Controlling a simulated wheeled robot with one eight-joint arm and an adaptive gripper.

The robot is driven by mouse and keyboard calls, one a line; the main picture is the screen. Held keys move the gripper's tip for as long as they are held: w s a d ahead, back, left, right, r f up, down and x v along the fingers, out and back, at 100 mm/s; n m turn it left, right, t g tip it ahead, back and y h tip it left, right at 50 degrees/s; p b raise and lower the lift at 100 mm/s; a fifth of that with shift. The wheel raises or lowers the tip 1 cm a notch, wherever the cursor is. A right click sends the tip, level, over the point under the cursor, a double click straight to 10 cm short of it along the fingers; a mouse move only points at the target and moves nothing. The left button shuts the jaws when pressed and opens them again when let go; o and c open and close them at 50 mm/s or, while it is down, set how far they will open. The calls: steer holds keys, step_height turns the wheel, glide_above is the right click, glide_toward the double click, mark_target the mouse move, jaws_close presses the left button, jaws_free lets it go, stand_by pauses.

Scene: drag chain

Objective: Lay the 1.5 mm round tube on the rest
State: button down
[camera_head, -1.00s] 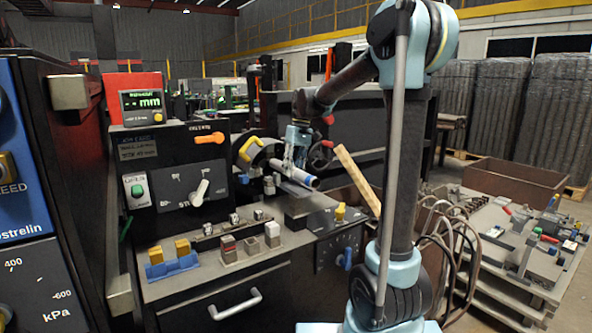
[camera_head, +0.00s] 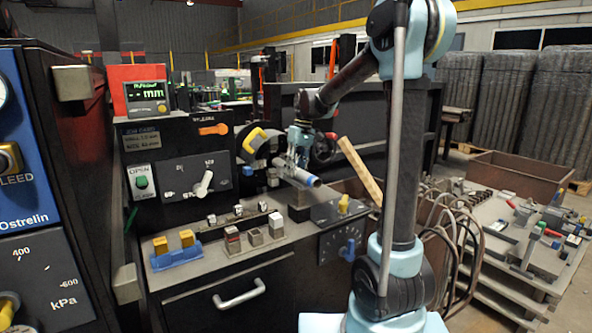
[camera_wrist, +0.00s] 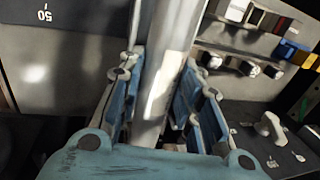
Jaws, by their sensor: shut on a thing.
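The round tube (camera_head: 295,172) is a light grey metal tube with a blue band near its right end. It lies slantwise above the machine bench, in front of the black chuck-like part. My gripper (camera_head: 297,155) comes down on it from above and is shut around it. In the wrist view the tube (camera_wrist: 170,65) runs lengthwise between the blue fingers and carries a pale label. I cannot pick out the rest for certain; a dark block (camera_head: 298,212) stands below the tube. Whether the tube touches any support is not clear.
The machine front has a knob panel (camera_head: 192,180), yellow blocks on a blue holder (camera_head: 175,258) and several small blocks (camera_head: 255,236). A wooden bar (camera_head: 360,170) leans right of the tube. A cluttered cart (camera_head: 520,235) stands at right.

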steer(key=c, duration=1.1)
jaws_free()
steer(key=shift+w+d+f, duration=0.1)
steer(key=shift+w+d, duration=0.05)
steer(key=r, duration=0.4)
steer(key=w+d+r, duration=0.1)
steer(key=r, duration=0.3)
steer(key=d+r, duration=0.1)
steer(key=r, duration=0.2)
steer(key=shift+w+r, duration=0.15)
steer(key=shift+r, duration=0.25)
steer(key=shift+a, duration=0.1)
